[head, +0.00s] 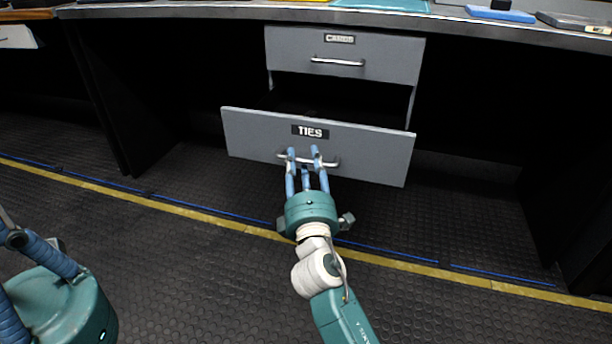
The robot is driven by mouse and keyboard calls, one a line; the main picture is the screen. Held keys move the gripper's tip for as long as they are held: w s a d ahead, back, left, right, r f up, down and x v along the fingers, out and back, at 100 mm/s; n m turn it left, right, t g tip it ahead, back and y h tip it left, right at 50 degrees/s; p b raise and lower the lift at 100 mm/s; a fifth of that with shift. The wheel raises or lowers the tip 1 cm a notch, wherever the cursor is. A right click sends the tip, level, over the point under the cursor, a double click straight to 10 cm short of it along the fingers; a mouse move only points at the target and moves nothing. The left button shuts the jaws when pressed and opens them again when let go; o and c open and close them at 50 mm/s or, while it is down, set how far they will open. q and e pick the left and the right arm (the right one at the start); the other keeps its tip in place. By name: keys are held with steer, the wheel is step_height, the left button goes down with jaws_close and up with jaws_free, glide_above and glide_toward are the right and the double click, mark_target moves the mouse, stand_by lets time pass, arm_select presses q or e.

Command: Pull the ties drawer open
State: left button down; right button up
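The grey ties drawer (250,133), labelled "TIES", stands pulled out from under the desk, with a dark gap above its front. Its metal handle (333,163) runs across the front below the label. My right gripper (304,158) is at this handle, with two blue fingers over the bar and another finger below; it looks shut on the handle. The fingers hide part of the handle. My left gripper (42,258) is low at the left edge, away from the drawer and partly cut off; its finger opening cannot be made out.
A closed drawer labelled "CARDS" or similar (390,58) sits above, with its own handle (338,62). The desk top (230,12) holds several flat items, including a blue one (500,14). Dark floor with a yellow stripe (420,270) is clear in front.

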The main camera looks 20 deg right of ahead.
steer(key=v, duration=1.1)
steer(key=shift+s, duration=0.2)
